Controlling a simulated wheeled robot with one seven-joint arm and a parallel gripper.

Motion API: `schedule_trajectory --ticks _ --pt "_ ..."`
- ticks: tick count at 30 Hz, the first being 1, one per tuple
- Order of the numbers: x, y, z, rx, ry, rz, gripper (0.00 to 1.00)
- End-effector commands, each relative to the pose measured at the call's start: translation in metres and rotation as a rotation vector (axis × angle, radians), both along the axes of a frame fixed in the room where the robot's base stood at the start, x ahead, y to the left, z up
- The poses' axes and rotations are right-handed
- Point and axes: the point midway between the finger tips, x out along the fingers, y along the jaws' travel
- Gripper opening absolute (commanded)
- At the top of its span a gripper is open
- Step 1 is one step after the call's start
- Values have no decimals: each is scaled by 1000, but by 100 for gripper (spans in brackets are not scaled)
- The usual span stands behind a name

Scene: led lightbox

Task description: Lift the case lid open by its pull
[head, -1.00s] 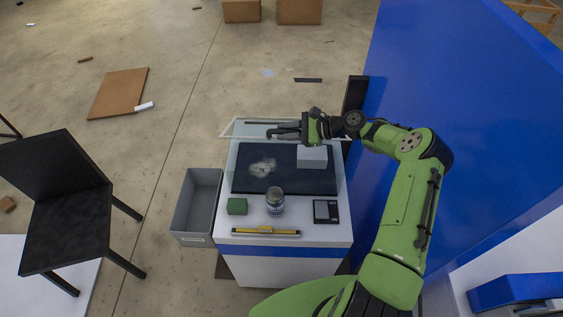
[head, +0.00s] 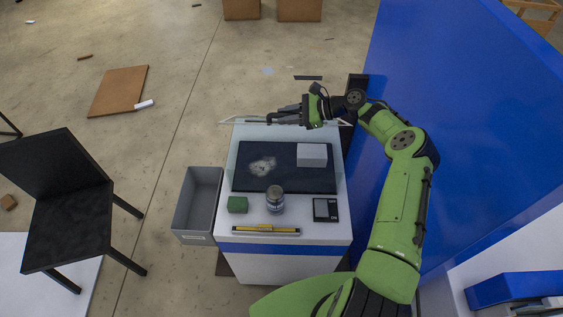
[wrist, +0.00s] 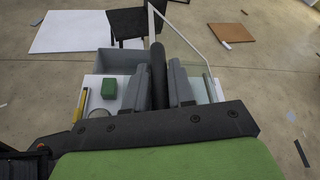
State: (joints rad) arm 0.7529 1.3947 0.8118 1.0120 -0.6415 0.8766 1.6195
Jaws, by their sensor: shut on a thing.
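The case lid (head: 238,121) is a clear pane with a pale rim. In the head view it stands raised at the back of the white case (head: 245,262), seen nearly edge-on. In the wrist view the pale-edged lid (wrist: 183,38) slants up beside my fingers. My gripper (head: 276,116) is at the lid's edge. In the wrist view my gripper (wrist: 160,90) is shut on a dark round bar, the pull (wrist: 158,68), between its two grey fingers. The far end of my grip is partly hidden.
The case top holds a dark mat (head: 293,184) with a pale lump (head: 262,166) and a grey block (head: 312,155). In front are a green block (head: 238,205), a jar (head: 275,200), a scale (head: 326,210) and a yellow level (head: 266,230). A grey bin (head: 183,215) stands left, a blue wall (head: 470,120) right.

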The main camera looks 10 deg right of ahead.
Motion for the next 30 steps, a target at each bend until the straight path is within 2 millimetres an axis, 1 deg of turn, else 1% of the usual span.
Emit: schedule_trajectory --ticks 22,30 --pt "41 -11 34 -6 -9 -5 0" --pt "46 -13 40 0 -3 -3 0"
